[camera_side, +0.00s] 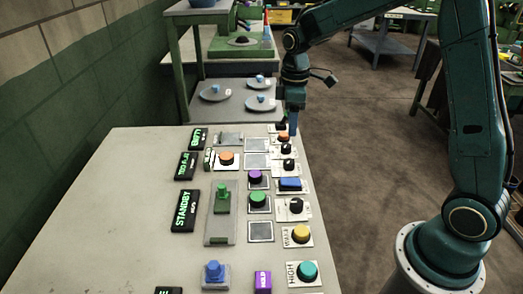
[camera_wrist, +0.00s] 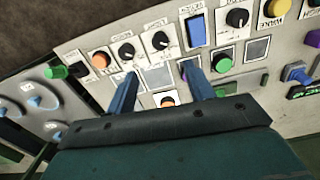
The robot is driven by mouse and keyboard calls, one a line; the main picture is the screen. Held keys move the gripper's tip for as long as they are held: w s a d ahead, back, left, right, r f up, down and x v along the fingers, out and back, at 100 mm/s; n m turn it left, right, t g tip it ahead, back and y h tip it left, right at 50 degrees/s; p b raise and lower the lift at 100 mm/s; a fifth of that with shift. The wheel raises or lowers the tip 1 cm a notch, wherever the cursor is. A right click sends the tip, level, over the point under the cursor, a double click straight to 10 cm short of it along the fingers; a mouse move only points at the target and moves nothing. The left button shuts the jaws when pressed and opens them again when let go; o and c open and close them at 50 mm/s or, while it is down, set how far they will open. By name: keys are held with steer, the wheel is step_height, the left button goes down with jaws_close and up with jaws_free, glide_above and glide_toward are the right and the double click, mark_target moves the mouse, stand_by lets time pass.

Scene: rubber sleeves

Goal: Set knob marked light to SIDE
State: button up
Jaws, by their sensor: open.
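Several black rotary knobs sit on white plates along the panel's right edge in the side view: a far one (camera_side: 288,149), one nearer (camera_side: 289,164) and one past the blue rocker (camera_side: 296,205). The wrist view shows three black knobs with white pointer lines: left (camera_wrist: 126,51), middle (camera_wrist: 159,41) and right (camera_wrist: 237,18). Their lettering is too small to read, so I cannot tell which is marked light. My gripper (camera_side: 293,132) is over the panel's far right end. In the wrist view my gripper (camera_wrist: 160,70) is open and empty, its blue fingers apart below the left and middle knobs.
A blue rocker (camera_wrist: 196,31) and orange buttons (camera_wrist: 100,61) (camera_wrist: 168,101) lie near the fingers. Purple (camera_side: 255,177), green (camera_side: 258,199), yellow (camera_side: 301,232) and teal (camera_side: 307,270) buttons and a green lever (camera_side: 222,199) stand on the panel (camera_side: 110,220). Its left part has bare room.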

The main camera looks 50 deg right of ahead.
mark_target(289, 161)
step_height(289, 161, down, 13)
steer(key=shift+f, duration=0.1)
stand_by(0.6)
steer(key=c, duration=1)
